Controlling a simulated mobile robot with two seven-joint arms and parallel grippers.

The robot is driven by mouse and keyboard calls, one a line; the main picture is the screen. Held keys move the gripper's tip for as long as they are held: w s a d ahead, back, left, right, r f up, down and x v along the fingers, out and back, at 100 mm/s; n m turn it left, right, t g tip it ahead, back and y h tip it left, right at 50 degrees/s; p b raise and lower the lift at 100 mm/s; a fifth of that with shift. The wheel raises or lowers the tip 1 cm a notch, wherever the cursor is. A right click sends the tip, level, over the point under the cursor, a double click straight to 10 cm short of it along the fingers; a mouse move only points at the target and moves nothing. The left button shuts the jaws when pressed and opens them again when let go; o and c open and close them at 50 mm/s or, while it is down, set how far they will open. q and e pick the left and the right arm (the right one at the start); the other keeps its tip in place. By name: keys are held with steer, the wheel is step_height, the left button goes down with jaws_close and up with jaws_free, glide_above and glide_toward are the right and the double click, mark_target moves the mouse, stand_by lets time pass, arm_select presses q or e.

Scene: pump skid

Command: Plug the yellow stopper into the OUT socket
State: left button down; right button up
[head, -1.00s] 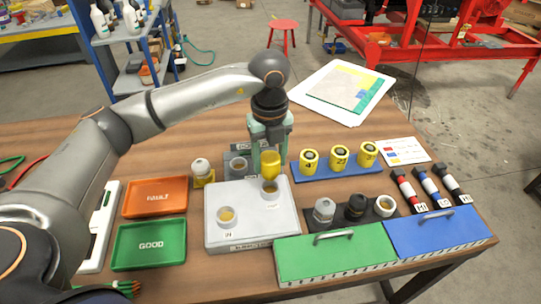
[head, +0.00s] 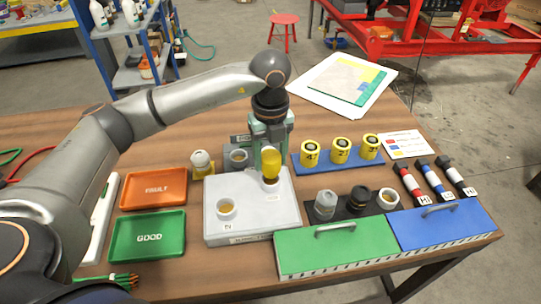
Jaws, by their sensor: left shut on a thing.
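The yellow stopper (head: 270,163) is held upright in my left gripper (head: 269,153), which is shut on it. Its lower end is at the rear socket (head: 271,181) of the light grey block (head: 250,228); I cannot tell whether it is seated or just above. A second socket (head: 226,208) at the block's front left is open with a tan inside. The socket labels are too small or hidden to read as OUT. My right gripper is not in view.
Orange FAULT (head: 153,188) and green GOOD (head: 148,236) trays lie left. Yellow cylinders stand on a blue rack (head: 338,168) behind right. A dark holder (head: 342,214) with several caps is right, behind green (head: 335,250) and blue (head: 440,227) lids with handles.

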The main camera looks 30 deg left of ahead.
arm_select(q)
steer(key=shift+f+b, duration=1.3)
steer(key=shift+f, duration=0.45)
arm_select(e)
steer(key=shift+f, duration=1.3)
arm_select(q)
steer(key=shift+c, duration=0.6)
jaws_free()
step_height(320, 180, up, 2)
steer(key=shift+r, duration=0.1)
step_height(320, 180, up, 10)
steer(key=shift+f, duration=0.2)
steer(key=shift+r, duration=0.35)
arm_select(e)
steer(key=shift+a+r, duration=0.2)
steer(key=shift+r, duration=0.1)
